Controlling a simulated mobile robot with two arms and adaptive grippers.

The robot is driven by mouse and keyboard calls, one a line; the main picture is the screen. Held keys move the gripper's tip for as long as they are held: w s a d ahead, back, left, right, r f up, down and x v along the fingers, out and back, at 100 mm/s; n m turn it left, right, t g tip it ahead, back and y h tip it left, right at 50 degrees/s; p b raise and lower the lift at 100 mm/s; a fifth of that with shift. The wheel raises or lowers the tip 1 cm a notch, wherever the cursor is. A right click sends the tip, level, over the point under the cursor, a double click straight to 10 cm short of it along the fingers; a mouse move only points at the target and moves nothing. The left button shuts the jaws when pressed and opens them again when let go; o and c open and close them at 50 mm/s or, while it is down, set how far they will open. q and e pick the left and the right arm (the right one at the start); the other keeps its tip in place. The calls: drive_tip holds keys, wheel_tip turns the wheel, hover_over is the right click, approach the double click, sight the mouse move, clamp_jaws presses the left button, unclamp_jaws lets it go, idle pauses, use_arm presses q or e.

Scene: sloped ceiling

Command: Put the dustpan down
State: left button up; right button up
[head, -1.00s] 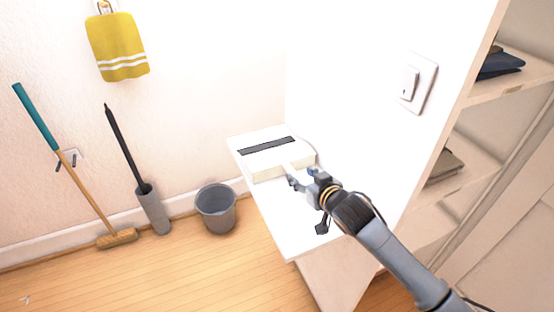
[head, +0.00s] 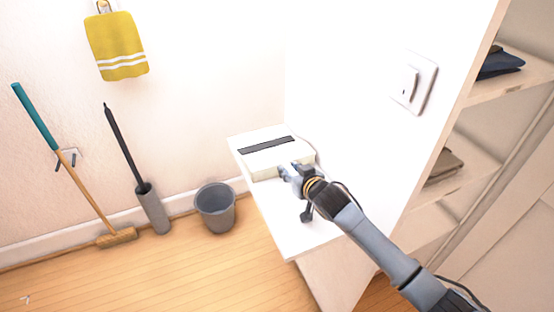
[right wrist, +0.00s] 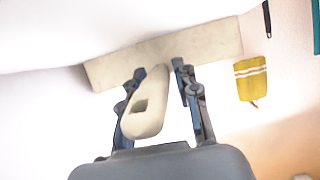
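The dustpan (head: 262,162) is a cream, flat-sided piece with a dark strip along its top. It rests on the white tabletop by the wall. In the right wrist view its wide body (right wrist: 208,45) spans behind the fingers, and its handle (right wrist: 146,115) with a square hole points toward my palm. My right gripper (head: 290,173) is at the dustpan's near right side. Its fingers (right wrist: 158,88) stand apart on either side of the handle, with a clear gap on the right; contact at the left finger is unclear. My left gripper is out of view.
The white tabletop (head: 290,235) is bare toward its near end. A grey bin (head: 216,210), a broom (head: 85,195) and a grey brush holder (head: 152,208) stand on the floor to the left. A yellow towel (head: 117,45) hangs above. A light switch (head: 413,84) is at right.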

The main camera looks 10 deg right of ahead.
clamp_jaws()
drive_tip(key=shift+r, duration=0.1)
